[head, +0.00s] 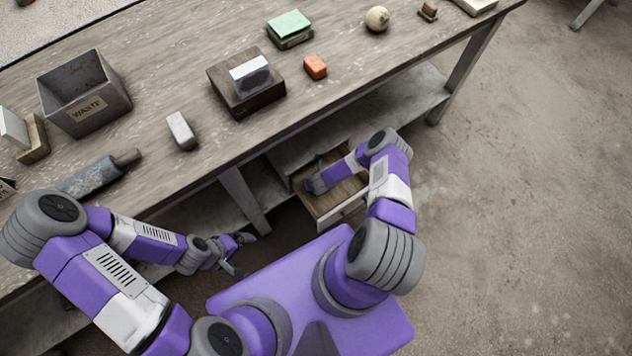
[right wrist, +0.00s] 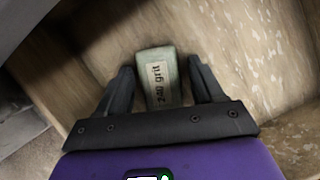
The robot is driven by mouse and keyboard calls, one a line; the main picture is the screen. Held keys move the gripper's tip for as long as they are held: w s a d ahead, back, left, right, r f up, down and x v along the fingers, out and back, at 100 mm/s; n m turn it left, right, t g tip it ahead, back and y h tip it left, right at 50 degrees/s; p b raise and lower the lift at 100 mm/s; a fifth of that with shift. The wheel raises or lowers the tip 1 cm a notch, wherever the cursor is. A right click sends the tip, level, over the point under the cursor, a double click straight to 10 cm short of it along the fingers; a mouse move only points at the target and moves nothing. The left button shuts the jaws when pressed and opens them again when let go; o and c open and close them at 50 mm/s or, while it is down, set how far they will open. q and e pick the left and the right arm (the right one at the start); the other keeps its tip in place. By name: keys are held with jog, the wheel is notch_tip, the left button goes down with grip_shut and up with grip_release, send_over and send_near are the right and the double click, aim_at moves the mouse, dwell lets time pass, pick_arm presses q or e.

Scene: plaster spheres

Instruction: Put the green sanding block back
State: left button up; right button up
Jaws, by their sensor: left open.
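A pale grey-green block (right wrist: 158,75) labelled "240 grit" shows in the right wrist view, inside a wooden drawer (right wrist: 85,62). My right gripper (right wrist: 160,82) has one finger on each side of the block, with narrow gaps visible; it looks open. In the head view my right arm reaches into the pulled-out drawer (head: 352,212) under the workbench; the block is not discernible there. My left gripper (head: 240,255) is open and empty, low in front of the bench.
On the workbench (head: 165,75) are a waste bin (head: 85,100), a grey-white block (head: 182,130), a dark wooden box (head: 245,95), an orange block (head: 315,67), a green-topped stack (head: 289,25) and a plaster sphere (head: 377,19). The floor at right is clear.

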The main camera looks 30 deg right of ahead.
jog(key=shift+r, duration=0.1)
jog(key=shift+r+p, duration=0.3)
jog(key=p+v, duration=0.5)
jog(key=v, duration=0.6)
jog(key=s+a+r+n+y, duration=0.1)
jog(key=a+r+n+y, duration=0.1)
jog(key=a+r+n, duration=0.5)
jog(key=s+a+r+n+y, duration=0.1)
jog(key=a+r+n+y, duration=0.15)
jog(key=n, duration=0.95)
jog(key=s+a+r+n+g, duration=0.1)
jog(key=s+r+n, duration=0.2)
jog(key=n, duration=0.3)
jog(key=s+a+r+n+g, duration=0.1)
jog(key=s+a+r+n, duration=0.1)
jog(key=n, duration=0.4)
jog(key=s+a+r+n+g+y, duration=0.1)
jog(key=s+a+r+n, duration=0.1)
jog(key=s+n, duration=0.3)
jog(key=shift+a+r+n+g, duration=0.1)
jog(key=shift+r+n+g, duration=0.2)
jog(key=shift+r+n, duration=0.35)
jog(key=shift+r, duration=0.15)
